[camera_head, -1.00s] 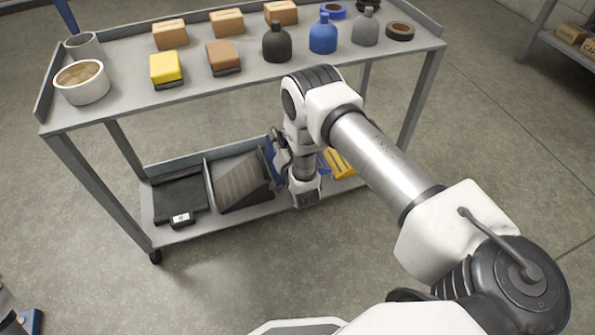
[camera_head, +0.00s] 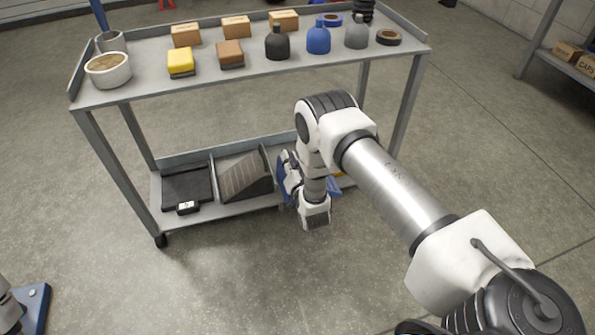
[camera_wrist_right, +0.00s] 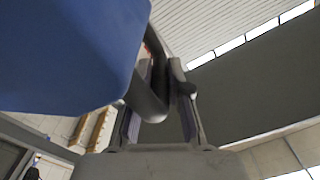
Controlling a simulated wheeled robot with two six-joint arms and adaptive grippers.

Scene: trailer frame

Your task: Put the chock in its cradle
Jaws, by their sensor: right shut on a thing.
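A blue object (camera_wrist_right: 65,50), which I take to be the chock, fills the upper left of the right wrist view. Blue edges also show beside my wrist in the head view (camera_head: 334,188). My right gripper (camera_wrist_right: 158,108) is shut on its dark handle-like loop (camera_wrist_right: 146,98). In the head view the right gripper (camera_head: 291,182) is by the front edge of the cart's lower shelf, partly hidden by its own wrist. I cannot make out a cradle for certain. My left gripper is not in view.
The grey cart (camera_head: 130,92) carries several boxes, bottles, sponges and tape rolls on top. Its lower shelf (camera_head: 225,219) holds a grey ribbed wedge (camera_head: 243,178) and a black case (camera_head: 183,187). A blue plate (camera_head: 32,304) shows lower left.

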